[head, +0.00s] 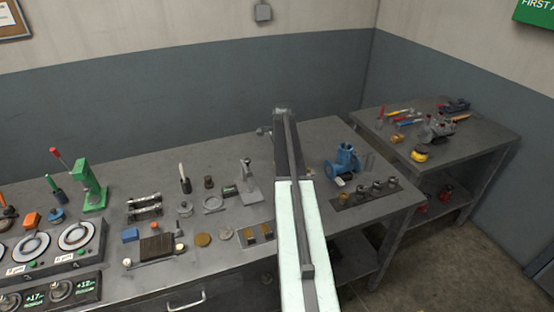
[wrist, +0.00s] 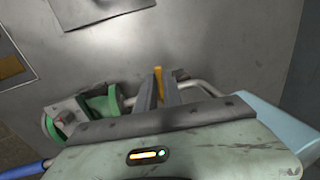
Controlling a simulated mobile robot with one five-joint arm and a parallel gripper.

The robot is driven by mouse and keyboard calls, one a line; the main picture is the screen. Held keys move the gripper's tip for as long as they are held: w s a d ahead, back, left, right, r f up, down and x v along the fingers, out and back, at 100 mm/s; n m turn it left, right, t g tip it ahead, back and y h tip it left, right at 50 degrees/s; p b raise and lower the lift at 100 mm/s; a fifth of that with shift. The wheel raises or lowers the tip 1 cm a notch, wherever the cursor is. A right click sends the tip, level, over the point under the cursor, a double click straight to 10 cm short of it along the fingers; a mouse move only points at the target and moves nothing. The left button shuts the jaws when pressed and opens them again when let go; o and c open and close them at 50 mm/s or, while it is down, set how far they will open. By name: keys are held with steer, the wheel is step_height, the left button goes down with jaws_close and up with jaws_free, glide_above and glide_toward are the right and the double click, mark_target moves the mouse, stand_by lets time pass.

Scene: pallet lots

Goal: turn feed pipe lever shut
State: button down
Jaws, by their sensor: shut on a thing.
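In the wrist view my gripper (wrist: 160,88) has its two grey fingers shut on a narrow yellow lever (wrist: 158,74), and only the lever's tip shows between them. A pale metal feed pipe (wrist: 197,86) runs behind the fingers and out to the right. Green round fittings (wrist: 103,101) sit on the pipe line just left of the fingers. The lever's root and its angle to the pipe are hidden by the fingers and gripper body. In the head view my arm hides this spot, and I cannot make out the pipe or lever there.
A blue bar (wrist: 25,168) shows at the lower left of the wrist view. In the head view a long grey bench (head: 330,222) carries gauges, a green press (head: 91,186) and a blue pump (head: 344,160). A second bench (head: 480,140) with tools stands at the right.

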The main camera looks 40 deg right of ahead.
steer(key=shift+w+a, duration=0.1)
steer(key=shift+w, duration=0.15)
steer(key=c, duration=1.5)
jaws_free()
steer(key=shift+s, duration=0.1)
steer(key=shift+r, duration=0.15)
step_height(320, 180, up, 7)
steer(key=s+p, duration=0.1)
steer(key=p, duration=0.6)
steer(key=shift+s+a+r+p, duration=0.15)
steer(key=shift+a+r+p, duration=0.05)
steer(key=shift+a+p, duration=0.1)
